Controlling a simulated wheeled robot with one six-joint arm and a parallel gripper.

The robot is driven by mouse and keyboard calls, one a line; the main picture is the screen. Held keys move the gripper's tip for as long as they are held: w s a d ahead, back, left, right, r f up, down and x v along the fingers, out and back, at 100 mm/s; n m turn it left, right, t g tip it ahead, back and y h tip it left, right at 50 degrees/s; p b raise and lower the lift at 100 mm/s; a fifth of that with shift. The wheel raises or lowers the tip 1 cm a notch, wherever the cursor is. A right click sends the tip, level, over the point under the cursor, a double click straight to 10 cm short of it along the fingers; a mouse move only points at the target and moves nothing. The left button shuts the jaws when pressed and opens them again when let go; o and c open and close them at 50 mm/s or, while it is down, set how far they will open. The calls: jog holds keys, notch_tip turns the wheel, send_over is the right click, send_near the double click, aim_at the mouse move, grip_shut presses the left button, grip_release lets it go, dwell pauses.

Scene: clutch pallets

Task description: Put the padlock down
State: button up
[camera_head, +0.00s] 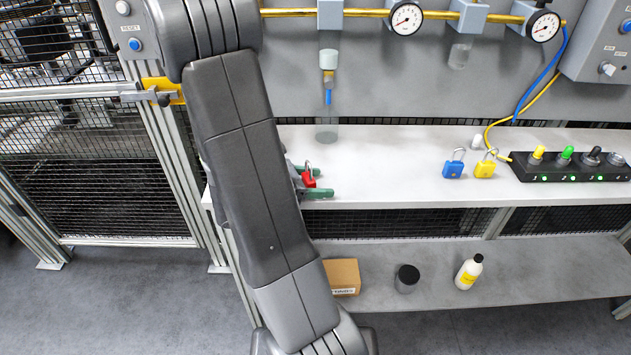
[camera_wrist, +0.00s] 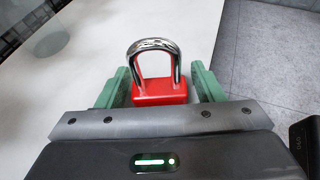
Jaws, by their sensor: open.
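A red padlock (camera_wrist: 160,92) with a silver shackle stands upright between the green fingers of my gripper (camera_wrist: 160,88) in the wrist view. The fingers are open, with a narrow gap seeming to show beside the padlock. In the head view the red padlock (camera_head: 309,180) is at the front left part of the white shelf (camera_head: 400,175), between the green fingertips (camera_head: 317,183). My arm covers the shelf's left end there. The padlock appears to rest on the shelf, though its underside is hidden.
A blue padlock (camera_head: 453,169) and a yellow padlock (camera_head: 486,168) stand farther right, beside a black switch box (camera_head: 570,168). The shelf between is clear. Below, a lower shelf holds a cardboard box (camera_head: 343,276), a dark jar (camera_head: 406,279) and a white bottle (camera_head: 468,272).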

jog(key=shift+r, duration=0.25)
jog(key=v, duration=1.2)
dwell(1.1)
